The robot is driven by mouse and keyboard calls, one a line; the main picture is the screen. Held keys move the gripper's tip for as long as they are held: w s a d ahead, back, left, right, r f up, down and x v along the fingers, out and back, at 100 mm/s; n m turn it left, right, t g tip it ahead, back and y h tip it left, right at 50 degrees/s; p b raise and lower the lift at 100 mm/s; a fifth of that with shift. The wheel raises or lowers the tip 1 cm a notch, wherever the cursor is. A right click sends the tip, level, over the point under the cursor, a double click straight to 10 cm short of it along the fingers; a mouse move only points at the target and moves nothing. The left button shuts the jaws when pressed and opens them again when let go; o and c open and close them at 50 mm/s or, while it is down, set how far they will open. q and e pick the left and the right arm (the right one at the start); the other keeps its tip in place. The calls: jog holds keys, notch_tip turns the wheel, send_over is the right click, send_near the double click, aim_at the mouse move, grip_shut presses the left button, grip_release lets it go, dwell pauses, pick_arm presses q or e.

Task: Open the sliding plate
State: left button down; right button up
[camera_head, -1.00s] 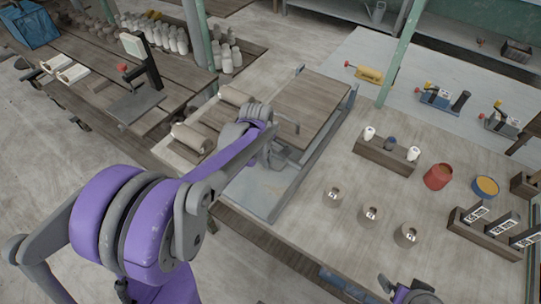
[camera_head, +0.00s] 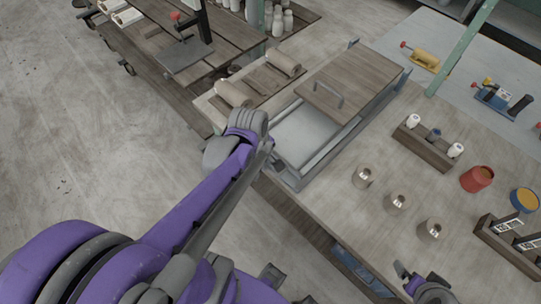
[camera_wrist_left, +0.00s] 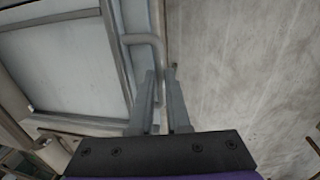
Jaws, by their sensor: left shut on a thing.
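The grey plate (camera_head: 312,128) lies in a long frame on the wooden table, with a wooden top (camera_head: 362,80) and its small grey handle (camera_head: 325,95) beyond it. My left gripper (camera_head: 266,143) is at the near left end of the frame. The arm hides its fingers in the head view. In the left wrist view the fingers (camera_wrist_left: 162,72) are shut on a bent grey handle (camera_wrist_left: 158,52) beside the framed grey panel (camera_wrist_left: 65,65). My right gripper (camera_head: 418,287) is at the bottom right edge, its jaws unclear.
Metal cups (camera_head: 396,202) stand to the right of the frame. A holder with white bottles (camera_head: 425,147) and a red pot (camera_head: 477,179) are farther right. Clay rolls (camera_head: 233,93) lie on the boards at the left. Open floor (camera_head: 100,150) lies left.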

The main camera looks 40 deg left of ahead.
dwell(0.3)
pick_arm(q)
jog(key=c, duration=0.9)
grip_release()
jog(key=shift+r, duration=0.1)
jog(key=shift+s+r+p, duration=0.35)
jog(key=shift+r, duration=1.4)
jog(key=shift+s+r+p, duration=0.3)
jog(key=shift+r, duration=1.45)
jog(key=shift+s+r+p, duration=0.35)
jog(key=shift+r, duration=1.4)
pick_arm(e)
jog(key=shift+w+r, duration=0.25)
jog(key=shift+r, duration=0.45)
jog(key=shift+w+r, duration=0.25)
jog(key=shift+r, duration=0.45)
